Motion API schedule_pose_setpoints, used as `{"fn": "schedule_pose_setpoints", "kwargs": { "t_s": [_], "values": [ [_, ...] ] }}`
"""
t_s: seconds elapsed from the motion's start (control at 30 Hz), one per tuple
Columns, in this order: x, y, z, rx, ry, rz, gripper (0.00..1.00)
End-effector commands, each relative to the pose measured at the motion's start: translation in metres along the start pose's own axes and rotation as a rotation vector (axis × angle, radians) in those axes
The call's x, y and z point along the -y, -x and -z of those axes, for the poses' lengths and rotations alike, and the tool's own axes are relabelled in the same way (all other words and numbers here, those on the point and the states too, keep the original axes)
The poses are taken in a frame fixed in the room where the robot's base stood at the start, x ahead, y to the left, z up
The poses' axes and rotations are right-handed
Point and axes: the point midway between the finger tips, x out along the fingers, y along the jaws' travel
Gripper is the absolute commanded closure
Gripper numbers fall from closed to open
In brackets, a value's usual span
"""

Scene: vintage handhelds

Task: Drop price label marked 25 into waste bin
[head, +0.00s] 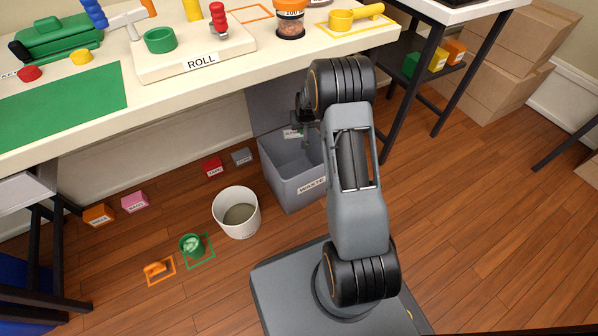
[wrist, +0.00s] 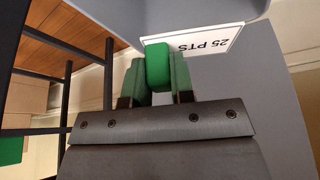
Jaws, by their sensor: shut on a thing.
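The price label (wrist: 205,48) is a white card reading "25 PTS" with a green grip block (wrist: 158,66), and shows upside down in the wrist view. My gripper (wrist: 157,75) is shut on the green block, with a green finger pad on each side. In the head view, the label (head: 292,133) is a small white and green patch at my gripper (head: 304,132), above the opening of the grey waste bin (head: 297,188). The bin is marked "WASTE" and stands open on the floor. My arm hides its right part.
A grey panel (head: 270,108) rises behind the bin under the table edge (head: 232,77). A white round bucket (head: 236,226) stands left of the bin. Small red (head: 212,167) and grey (head: 242,156) blocks lie by the wall. Open wooden floor (head: 470,220) lies to the right.

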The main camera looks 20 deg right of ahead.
Motion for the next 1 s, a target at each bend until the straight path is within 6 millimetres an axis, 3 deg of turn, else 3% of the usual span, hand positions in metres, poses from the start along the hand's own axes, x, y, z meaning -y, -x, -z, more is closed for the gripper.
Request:
{"fn": "schedule_pose_setpoints", "kwargs": {
  "t_s": [0.4, 0.77, 0.8, 1.0],
  "values": [
    [0.0, -0.042, -0.017, 0.0, 0.0, 0.0, 0.94],
    [0.0, -0.045, -0.019, -0.001, 0.0, 0.0, 0.94],
    [0.0, -0.045, -0.019, -0.001, 0.0, 0.0, 0.76],
    [0.0, -0.045, -0.019, -0.001, 0.0, 0.0, 0.56]
  ]
}}
